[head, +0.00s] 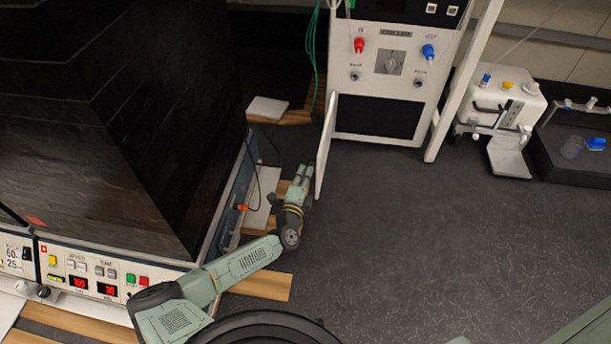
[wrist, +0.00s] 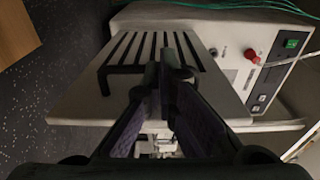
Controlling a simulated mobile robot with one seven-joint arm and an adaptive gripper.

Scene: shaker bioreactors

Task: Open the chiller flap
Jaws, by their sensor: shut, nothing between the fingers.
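The chiller (head: 393,60) stands at the top centre of the head view, with a red and a blue fitting on its front. Its white flap (head: 326,145) stands swung out from the left side of the front, seen nearly edge-on. A dark area (head: 380,117) shows on the lower front beside it. My gripper (head: 306,169) is on the left of the flap, close to its outer face. In the wrist view the shut, empty fingertips (wrist: 166,62) overlap the flap's slotted face (wrist: 225,95). I cannot tell whether they touch it.
A large dark shaker cabinet (head: 130,130) with a control panel (head: 95,280) fills the left, close to my arm. Green cables (head: 313,45) hang left of the chiller. A white device (head: 505,105) and a black tray (head: 570,165) stand at right. The floor right of the flap is clear.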

